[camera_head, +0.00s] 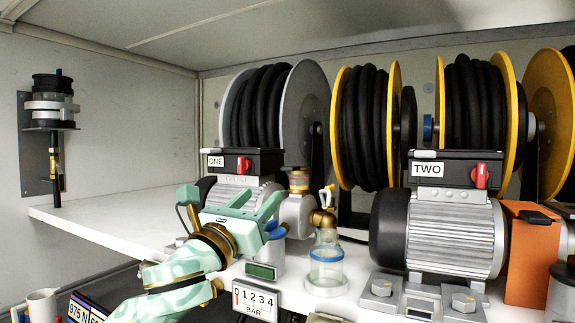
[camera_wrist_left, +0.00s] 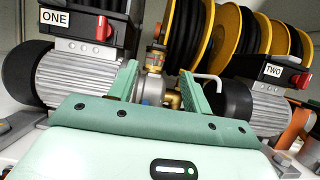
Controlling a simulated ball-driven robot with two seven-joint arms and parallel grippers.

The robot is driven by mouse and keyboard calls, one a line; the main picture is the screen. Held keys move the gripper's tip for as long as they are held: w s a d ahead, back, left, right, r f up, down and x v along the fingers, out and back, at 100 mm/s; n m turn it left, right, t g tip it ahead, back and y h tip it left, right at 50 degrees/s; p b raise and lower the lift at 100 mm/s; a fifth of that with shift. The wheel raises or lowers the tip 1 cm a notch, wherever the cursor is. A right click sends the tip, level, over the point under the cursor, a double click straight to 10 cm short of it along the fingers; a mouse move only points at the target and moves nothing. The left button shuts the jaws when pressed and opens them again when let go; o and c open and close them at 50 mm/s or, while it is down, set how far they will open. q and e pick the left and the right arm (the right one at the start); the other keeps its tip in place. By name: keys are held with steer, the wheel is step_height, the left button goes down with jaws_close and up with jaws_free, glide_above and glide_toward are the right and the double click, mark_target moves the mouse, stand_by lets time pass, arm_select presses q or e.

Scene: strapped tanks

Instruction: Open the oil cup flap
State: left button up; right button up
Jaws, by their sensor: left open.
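A small brass cup with a reddish band (camera_head: 298,183), which looks like the oil cup, stands on the light pump head beside motor ONE. It also shows in the left wrist view (camera_wrist_left: 154,58), ahead between the fingers. Its top looks closed, but the flap is too small to make out clearly. My left gripper (camera_head: 256,202), mint green, is open and empty, in front of motor ONE and lower left of the cup, apart from it. Its two fingers also show in the left wrist view (camera_wrist_left: 158,88). My right gripper is not in view.
A brass elbow (camera_head: 322,220) over a glass jar (camera_head: 327,268) stands just right of the cup. Motor ONE (camera_head: 236,196) is left and motor TWO (camera_head: 455,232) right. Hose reels (camera_head: 312,105) stand behind. A pressure display (camera_head: 258,301) is in front. The shelf's left part (camera_head: 110,225) is clear.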

mark_target(286, 170)
arm_select(q)
steer(key=p+x, duration=0.4)
steer(key=x, duration=0.8)
steer(key=shift+d, duration=0.1)
steer(key=shift+w+f, duration=0.1)
steer(key=shift+w, duration=0.2)
jaws_close()
